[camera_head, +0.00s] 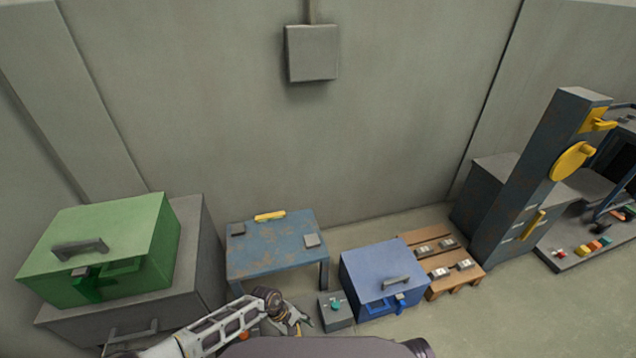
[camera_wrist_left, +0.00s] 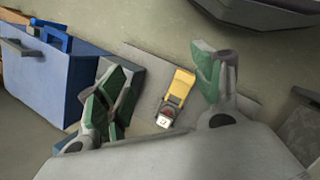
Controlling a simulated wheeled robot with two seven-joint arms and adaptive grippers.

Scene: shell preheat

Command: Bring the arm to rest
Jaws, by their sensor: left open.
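My left arm (camera_head: 215,325) reaches in from the bottom left of the head view. Its gripper (camera_head: 299,316) is low, in front of the blue metal table and left of a small grey box with a teal knob (camera_head: 336,306). In the left wrist view the green-padded fingers of this gripper (camera_wrist_left: 163,85) are spread wide, with nothing held between them. Beyond the gap, a yellow piece with a dark and white end (camera_wrist_left: 175,97) lies on a flat grey plate (camera_wrist_left: 150,60). My right gripper is not in view.
A green chest (camera_head: 140,235) sits on a grey cabinet (camera_head: 205,250) at left. The blue table (camera_head: 275,245) stands by the wall. A blue chest (camera_head: 370,265) and a wooden pallet (camera_head: 411,237) with several small blocks are right of it. Open floor (camera_head: 500,320) lies at lower right.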

